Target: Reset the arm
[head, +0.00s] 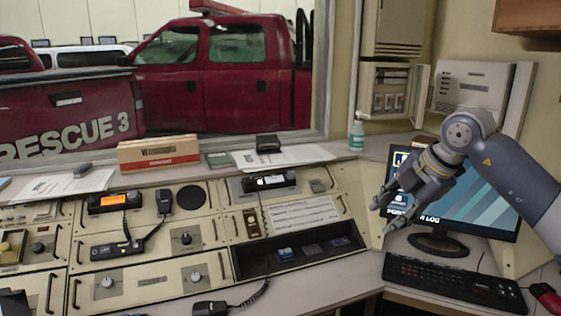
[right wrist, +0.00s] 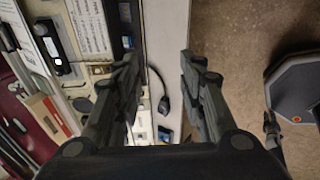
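My right gripper (head: 384,216) reaches in from the right side of the head view, raised in front of the monitor (head: 461,206). Its fingers point down and to the left. In the right wrist view the fingers of the right gripper (right wrist: 160,72) stand wide apart, with nothing between them but the counter edge and a black handset (right wrist: 163,104) lying beyond. The gripper touches nothing that I can see. My left gripper is in neither view.
The dispatch console (head: 150,292) with radios, knobs and corded handsets fills the left and middle. A keyboard (head: 452,284) lies on the counter below the monitor.

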